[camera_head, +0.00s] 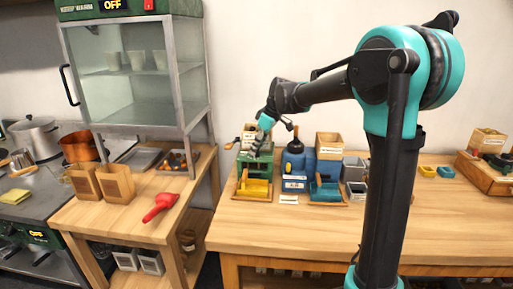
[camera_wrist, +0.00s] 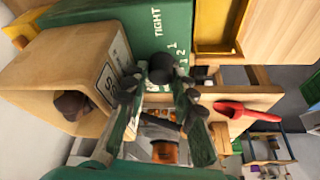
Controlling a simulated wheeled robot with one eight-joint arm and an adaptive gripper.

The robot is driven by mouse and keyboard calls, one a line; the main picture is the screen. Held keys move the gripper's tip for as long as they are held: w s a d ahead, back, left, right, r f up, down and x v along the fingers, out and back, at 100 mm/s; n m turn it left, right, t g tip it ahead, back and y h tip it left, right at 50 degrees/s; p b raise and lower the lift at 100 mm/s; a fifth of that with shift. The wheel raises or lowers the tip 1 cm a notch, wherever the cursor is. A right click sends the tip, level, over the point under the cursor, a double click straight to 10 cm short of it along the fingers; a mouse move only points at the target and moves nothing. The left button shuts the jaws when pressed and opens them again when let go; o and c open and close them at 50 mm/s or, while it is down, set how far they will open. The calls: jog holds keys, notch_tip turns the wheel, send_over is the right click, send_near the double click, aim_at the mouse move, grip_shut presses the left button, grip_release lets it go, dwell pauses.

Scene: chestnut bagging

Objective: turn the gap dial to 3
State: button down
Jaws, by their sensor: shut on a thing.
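The green machine (camera_wrist: 165,25) fills the top of the wrist view, lettered "TIGHT" with small digits, 1 and 2, beside the dial. The dark round gap dial (camera_wrist: 160,66) sits on this face between my fingertips. My gripper (camera_wrist: 161,82) is shut on it, one finger on each side. The dial's pointer and any 3 are not readable. In the head view my gripper (camera_head: 266,122) is at the top of the green machine (camera_head: 256,168), which has a yellow tray (camera_head: 254,189) in front; the dial is too small to make out there.
A wooden box (camera_wrist: 60,55) with a label and dark chestnuts stands close beside my gripper in the wrist view. In the head view a blue machine (camera_head: 294,160) and a blue tray (camera_head: 325,190) stand to the right. A red scoop (camera_head: 160,207) lies on the left table.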

jog(key=shift+n, duration=0.3)
dwell(0.4)
jog(key=c, duration=1.2)
grip_release()
jog(key=v, duration=0.8)
